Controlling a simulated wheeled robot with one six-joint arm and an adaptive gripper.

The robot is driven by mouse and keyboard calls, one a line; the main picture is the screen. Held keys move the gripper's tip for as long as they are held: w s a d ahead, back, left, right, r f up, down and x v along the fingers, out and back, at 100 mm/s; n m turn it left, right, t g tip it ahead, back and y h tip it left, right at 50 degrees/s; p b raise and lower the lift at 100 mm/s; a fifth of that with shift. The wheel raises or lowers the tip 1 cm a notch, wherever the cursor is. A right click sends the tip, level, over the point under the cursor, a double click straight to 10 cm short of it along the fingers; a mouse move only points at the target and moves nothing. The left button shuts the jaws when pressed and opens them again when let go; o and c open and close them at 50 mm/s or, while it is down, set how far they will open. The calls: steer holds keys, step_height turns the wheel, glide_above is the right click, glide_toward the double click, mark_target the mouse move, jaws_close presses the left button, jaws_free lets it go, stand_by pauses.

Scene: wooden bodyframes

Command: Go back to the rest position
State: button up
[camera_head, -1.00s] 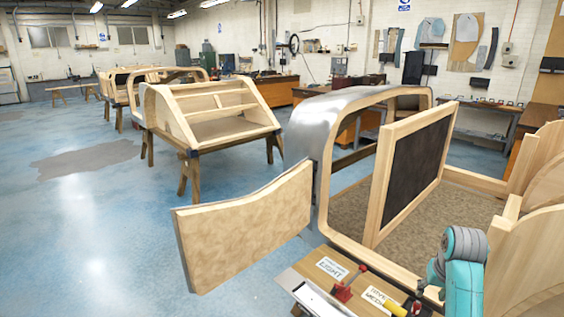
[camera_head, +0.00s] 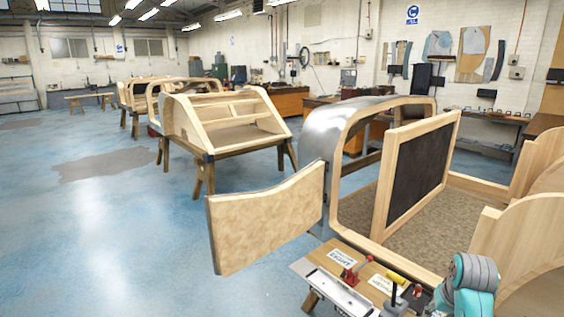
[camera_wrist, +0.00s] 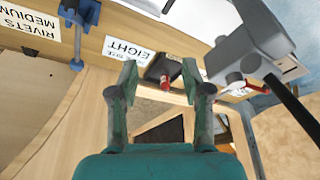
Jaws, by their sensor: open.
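My gripper (camera_wrist: 160,78) shows in the wrist view with its two fingers apart and nothing held between them. Behind the gap is a small red-tipped tool with a dark base (camera_wrist: 163,70) on the wooden bench. I cannot tell how far it is from the fingertips. In the head view my teal and grey arm (camera_head: 470,285) is at the lower right, beside the car body frame, and my fingers are hidden there.
The bench (camera_head: 352,262) holds a metal tray (camera_head: 340,291), a red clamp (camera_head: 355,271), a yellow-handled tool (camera_head: 396,277) and labels. A wooden door panel (camera_head: 268,222) stands open left of the frame (camera_head: 372,252). A grey clamp (camera_wrist: 245,50) is close at right in the wrist view. Blue floor (camera_head: 110,230) is clear at left.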

steer(key=s+a+f+n+t, duration=0.1)
steer(key=s+a+f+t, duration=0.1)
steer(key=s+a+f, duration=0.55)
steer(key=s+a+f+t, duration=0.2)
steer(key=s+a+f, duration=0.3)
steer(key=f, duration=0.6)
steer(key=s+a+f+n+t, duration=0.1)
steer(key=s+a+f, duration=0.1)
steer(key=s+a, duration=0.45)
steer(key=s+a+r+n+t, duration=0.1)
steer(key=s+a+r+t, duration=0.15)
steer(key=s, duration=0.65)
steer(key=s+a+r+t, duration=0.1)
steer(key=s+r, duration=0.2)
steer(key=s, duration=0.6)
steer(key=s+a+r+n+t+y, duration=0.1)
steer(key=s+a+r+t, duration=0.1)
steer(key=s+r, duration=0.9)
steer(key=shift+a+r+t, duration=0.15)
steer(key=shift+r+t, duration=0.2)
steer(key=shift+r, duration=0.5)
